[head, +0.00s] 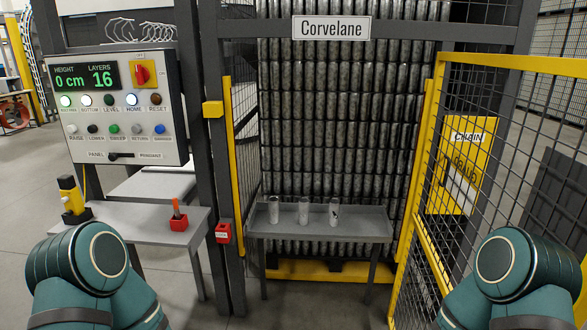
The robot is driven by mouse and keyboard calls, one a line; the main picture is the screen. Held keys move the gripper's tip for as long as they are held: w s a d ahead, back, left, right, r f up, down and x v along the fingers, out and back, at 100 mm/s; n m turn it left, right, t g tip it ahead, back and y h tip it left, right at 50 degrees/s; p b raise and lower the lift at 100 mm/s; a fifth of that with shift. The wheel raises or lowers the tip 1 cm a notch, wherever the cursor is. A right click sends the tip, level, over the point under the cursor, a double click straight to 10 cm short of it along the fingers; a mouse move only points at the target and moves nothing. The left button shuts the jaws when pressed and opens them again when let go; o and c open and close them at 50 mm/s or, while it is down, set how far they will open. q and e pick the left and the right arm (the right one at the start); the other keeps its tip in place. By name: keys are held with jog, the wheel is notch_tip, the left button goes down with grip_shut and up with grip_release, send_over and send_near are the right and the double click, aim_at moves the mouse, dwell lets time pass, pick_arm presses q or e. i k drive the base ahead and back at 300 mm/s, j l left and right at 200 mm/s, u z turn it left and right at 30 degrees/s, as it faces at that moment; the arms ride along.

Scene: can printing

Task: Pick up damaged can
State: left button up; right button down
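Three small light-coloured cans stand upright in a row on a grey shelf table (360,228) in front of the cage opening: a left can (274,210), a middle can (304,211) and a right can (334,213). Dark marks show on the right can; they are too small to tell whether they are damage. Behind them, tall stacked layers of metallic cans (345,120) fill the cage. Only teal links of my two arms show, at the lower left and lower right. Both grippers are out of view.
A control panel (125,107) reads height 0 cm, layers 16. Below it, a side table (130,222) carries a yellow-black device (73,197) and a red holder (178,220). A yellow-framed mesh gate (490,150) stands open at right. Floor before the shelf table looks clear.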

aim_at(273, 203)
jog(key=i+j+z, duration=0.1)
jog(key=i, duration=0.35)
jog(key=i+j+z, duration=0.1)
jog(key=i, duration=0.3)
jog(key=i+j+z, duration=0.1)
jog(key=i+j, duration=0.3)
jog(key=i, duration=0.45)
jog(key=i+j+z, duration=0.1)
jog(key=i, duration=0.45)
jog(key=i+j+z, duration=0.1)
jog(key=i, duration=0.45)
jog(key=i+j, duration=0.2)
jog(key=i, duration=0.3)
